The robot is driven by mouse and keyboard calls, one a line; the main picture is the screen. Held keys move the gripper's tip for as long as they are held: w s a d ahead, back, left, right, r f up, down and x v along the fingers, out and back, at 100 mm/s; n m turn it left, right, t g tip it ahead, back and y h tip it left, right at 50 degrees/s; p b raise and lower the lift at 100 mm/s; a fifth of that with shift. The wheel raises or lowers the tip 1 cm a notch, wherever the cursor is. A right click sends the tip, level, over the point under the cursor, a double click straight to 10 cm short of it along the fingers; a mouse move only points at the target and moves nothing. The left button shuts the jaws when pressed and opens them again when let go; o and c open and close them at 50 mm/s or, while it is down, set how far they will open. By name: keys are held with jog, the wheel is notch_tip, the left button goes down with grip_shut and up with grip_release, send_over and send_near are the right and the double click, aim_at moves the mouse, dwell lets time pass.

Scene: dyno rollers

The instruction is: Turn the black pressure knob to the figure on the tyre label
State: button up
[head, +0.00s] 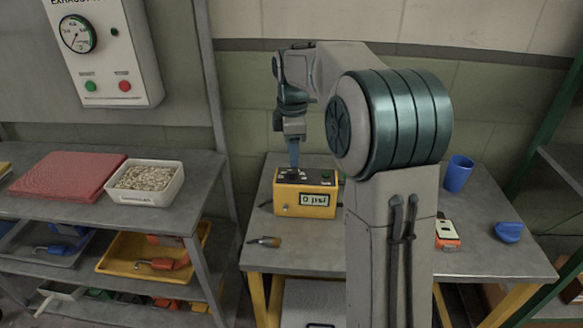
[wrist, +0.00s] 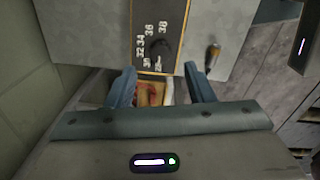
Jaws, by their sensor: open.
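The yellow pressure box (head: 318,207) stands on the grey table, and its front display (head: 314,199) reads 0 psi. The knob's pointer is too dark to read. My gripper (head: 293,164) points down over the box top. Its blue fingers also show in the wrist view (wrist: 160,70), spread apart with nothing held, and the knob lies just beyond the tips. I cannot make out a tyre label.
A small brush-like tool (head: 264,241) lies left of the box. A blue cup (head: 458,173), an orange device (head: 446,233) and a blue object (head: 508,231) are at the right. A shelf at left holds a red slab (head: 68,176) and a pellet tray (head: 146,198).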

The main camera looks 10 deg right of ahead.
aim_at(292, 170)
jog(key=shift+w+f, duration=0.1)
jog(key=shift+f, duration=2.65)
jog(key=c, duration=1)
